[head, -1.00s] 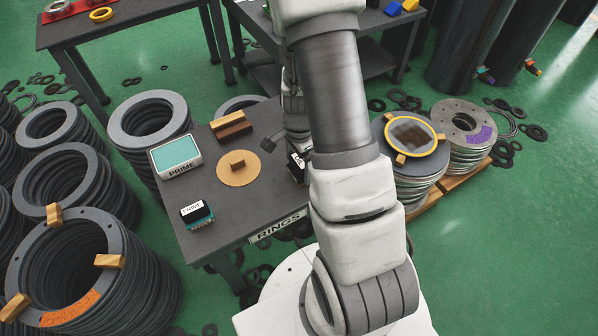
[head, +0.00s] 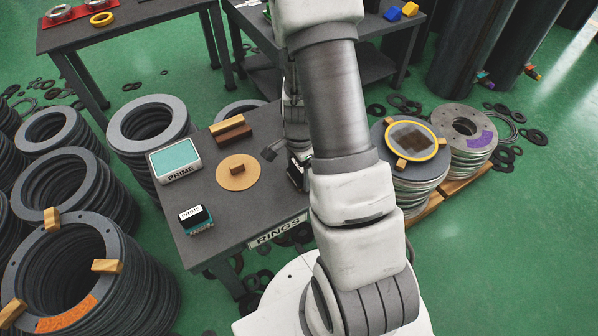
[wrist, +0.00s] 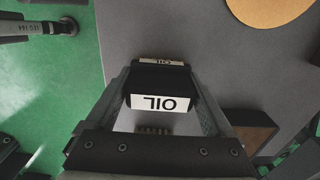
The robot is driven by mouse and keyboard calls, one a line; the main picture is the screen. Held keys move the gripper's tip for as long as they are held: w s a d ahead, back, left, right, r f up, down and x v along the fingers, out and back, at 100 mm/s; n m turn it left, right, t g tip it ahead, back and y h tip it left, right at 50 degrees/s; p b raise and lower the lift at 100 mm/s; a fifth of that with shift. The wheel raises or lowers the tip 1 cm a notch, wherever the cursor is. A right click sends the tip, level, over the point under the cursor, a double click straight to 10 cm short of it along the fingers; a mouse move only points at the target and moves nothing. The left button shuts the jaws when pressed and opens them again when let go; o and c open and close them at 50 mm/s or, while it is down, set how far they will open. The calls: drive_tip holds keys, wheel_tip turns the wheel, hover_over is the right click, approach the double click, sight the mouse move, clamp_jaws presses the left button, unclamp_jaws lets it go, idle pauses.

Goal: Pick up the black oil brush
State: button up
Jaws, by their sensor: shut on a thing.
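The black oil brush (wrist: 160,79) has a black body and a white label reading OIL, upside down in the wrist view. My gripper (wrist: 161,72) is shut on it, with one finger on each side. In the head view the brush (head: 295,175) shows only partly at the right edge of the grey table, beside my arm, which hides most of the gripper. I cannot tell whether the brush touches the tabletop.
The grey table (head: 215,220) also holds a PRIME box (head: 175,160), a smaller PRIME brush (head: 195,219), a tan disc (head: 238,180) with a wooden block and brown blocks (head: 230,130). Ring stacks (head: 150,120) stand left. A ring stack with a yellow-rimmed disc (head: 411,140) stands right.

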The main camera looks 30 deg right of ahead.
drive_tip(key=shift+r, duration=0.55)
wheel_tip(320, 180, up, 4)
drive_tip(key=shift+s+d+f+p, duration=0.1)
drive_tip(key=shift+d+p, duration=0.05)
drive_tip(key=shift+p, duration=1.1)
drive_tip(key=s+d+r+p, duration=0.2)
drive_tip(key=s+d+r, duration=0.4)
drive_tip(key=s+d, duration=0.1)
drive_tip(key=shift+s+d, duration=0.35)
drive_tip(key=shift+s, duration=0.35)
drive_tip(key=o, duration=1.1)
drive_tip(key=c, duration=0.6)
drive_tip(key=shift+c, duration=0.2)
